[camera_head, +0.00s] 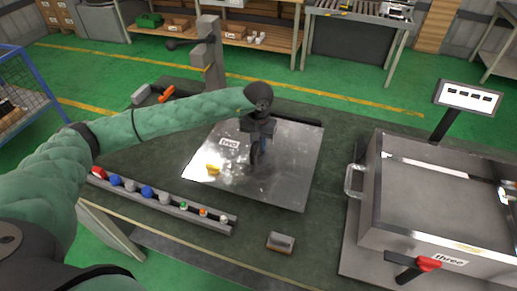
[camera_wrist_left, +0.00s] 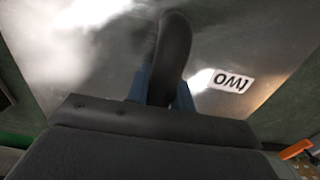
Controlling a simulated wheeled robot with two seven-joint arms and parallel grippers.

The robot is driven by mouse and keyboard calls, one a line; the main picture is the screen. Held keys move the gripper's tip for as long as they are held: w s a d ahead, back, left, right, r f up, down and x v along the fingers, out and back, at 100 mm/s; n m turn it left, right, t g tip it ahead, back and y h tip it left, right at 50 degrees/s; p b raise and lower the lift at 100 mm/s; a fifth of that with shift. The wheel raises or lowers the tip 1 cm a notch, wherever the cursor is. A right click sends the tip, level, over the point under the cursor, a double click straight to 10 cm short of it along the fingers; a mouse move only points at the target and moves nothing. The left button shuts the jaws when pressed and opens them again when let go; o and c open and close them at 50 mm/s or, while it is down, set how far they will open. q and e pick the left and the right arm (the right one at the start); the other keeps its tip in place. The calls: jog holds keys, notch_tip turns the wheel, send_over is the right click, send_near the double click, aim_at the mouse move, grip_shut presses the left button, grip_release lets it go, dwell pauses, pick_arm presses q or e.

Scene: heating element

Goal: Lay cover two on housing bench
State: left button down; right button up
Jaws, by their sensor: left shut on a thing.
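Cover two (camera_head: 290,165) is a flat, shiny metal plate with a white "two" label and a dark upright handle. It is level over the dark green bench top (camera_head: 335,190); I cannot tell whether it touches the bench or hangs just above. My left gripper (camera_head: 257,146) is over the plate's middle, shut on the handle. In the left wrist view the blue fingertips (camera_wrist_left: 160,90) sit on both sides of the dark handle (camera_wrist_left: 174,45), with the plate (camera_wrist_left: 105,60) behind. My right gripper is not in view.
An open metal housing (camera_head: 400,230) labelled "three" stands at the right, with a small display (camera_head: 468,97) behind it. A rail (camera_head: 165,205) of small coloured parts lies at front left. A small block (camera_head: 281,242) lies in front of the plate. A grey post (camera_head: 210,55) stands behind.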

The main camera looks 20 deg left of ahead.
aim_at(259, 150)
pick_arm(q)
notch_tip(259, 150, down, 3)
jog(key=shift+r, duration=0.1)
jog(key=shift+f, duration=0.25)
jog(key=c, duration=1.2)
grip_release()
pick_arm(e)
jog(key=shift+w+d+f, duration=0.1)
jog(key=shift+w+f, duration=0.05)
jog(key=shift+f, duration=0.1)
